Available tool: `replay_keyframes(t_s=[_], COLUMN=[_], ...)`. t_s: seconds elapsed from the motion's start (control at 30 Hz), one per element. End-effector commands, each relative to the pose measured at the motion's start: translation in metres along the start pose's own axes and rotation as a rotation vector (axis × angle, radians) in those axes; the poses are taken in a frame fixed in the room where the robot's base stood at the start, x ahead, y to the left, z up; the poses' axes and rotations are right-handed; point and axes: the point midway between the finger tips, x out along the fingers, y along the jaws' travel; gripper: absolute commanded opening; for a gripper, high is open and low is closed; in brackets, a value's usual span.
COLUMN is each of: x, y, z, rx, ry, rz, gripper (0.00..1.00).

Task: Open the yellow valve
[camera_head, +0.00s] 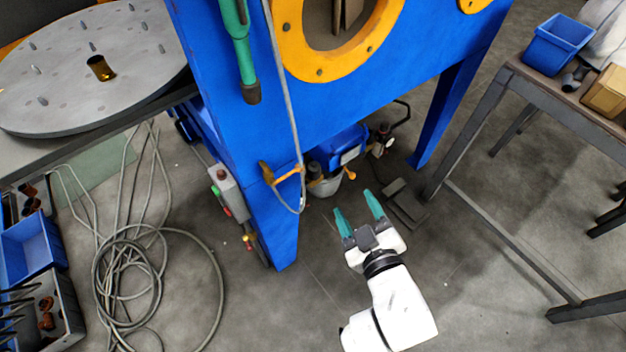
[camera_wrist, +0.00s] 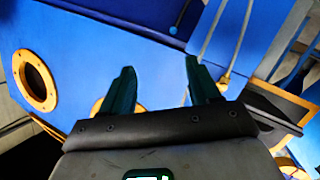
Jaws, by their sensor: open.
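A yellow handle, which looks like the valve (camera_head: 286,175), sits on the front edge of the blue cabinet's leg beside a hanging grey hose. A smaller yellow piece (camera_head: 350,174) shows under the cabinet near a grey canister; I cannot tell whether it is part of a valve. My gripper (camera_head: 353,203) is open and empty, with its teal fingers spread, below and to the right of the handle and apart from it. In the wrist view the two fingers (camera_wrist: 158,72) point at the blue cabinet; a small yellowish piece (camera_wrist: 224,82) shows right of the right finger.
The blue cabinet (camera_head: 225,80) with a yellow ring (camera_head: 290,40) fills the upper middle. A control box (camera_head: 228,190) is on its leg. A coiled cable (camera_head: 150,265) lies on the floor at left. A pedal (camera_head: 405,203) lies right of my gripper, near a table (camera_head: 490,100). Floor between is clear.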

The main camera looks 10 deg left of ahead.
Motion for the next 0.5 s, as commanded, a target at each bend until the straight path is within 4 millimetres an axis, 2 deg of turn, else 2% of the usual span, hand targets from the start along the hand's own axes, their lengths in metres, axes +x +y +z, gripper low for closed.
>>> replay_keyframes(t_s=[0.03,0.2,0.37,0.5], x=[0.008,0.012,0.016,0.032], y=[-0.02,-0.05,-0.057,-0.057], z=[-0.006,-0.036,-0.046,-0.051], rx=[-0.03,-0.089,-0.101,-0.101], ry=[0.077,0.246,0.289,0.288], rz=[-0.017,-0.044,-0.05,-0.048], gripper=[0.61,0.61,0.61,0.61])
